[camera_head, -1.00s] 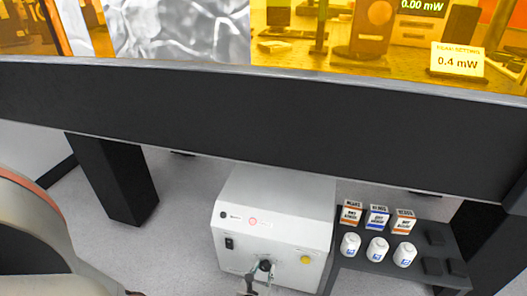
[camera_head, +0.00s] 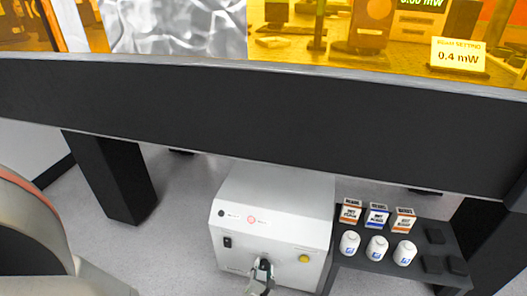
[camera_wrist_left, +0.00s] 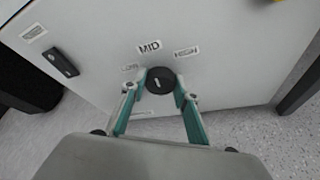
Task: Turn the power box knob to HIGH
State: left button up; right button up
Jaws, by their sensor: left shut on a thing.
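The white power box (camera_head: 275,205) stands on the floor below the bench. Its front panel has a black switch, a red light and a yellow button. The round black knob (camera_wrist_left: 160,81) shows in the left wrist view, with a MID label above it, a small label to its left and another, seemingly HIGH, to its right. The knob's pale mark is tilted slightly from vertical, pointing roughly at MID. My left gripper (camera_wrist_left: 159,88) is shut on the knob, one finger on each side. In the head view the left gripper (camera_head: 262,277) partly covers the knob. My right gripper is not in view.
A dark low shelf (camera_head: 345,284) right of the box holds small cartons (camera_head: 377,215) and white bottles (camera_head: 376,249). The black bench edge (camera_head: 250,125) runs above the box. A bench leg (camera_head: 112,180) stands to the left. A sign on the bench reads 0.4 mW.

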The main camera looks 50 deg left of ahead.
pick_arm(q)
jog(key=shift+s+f, duration=0.1)
jog(key=o, duration=1.1)
jog(key=shift+r, duration=0.2)
jog(key=shift+r, duration=4.85)
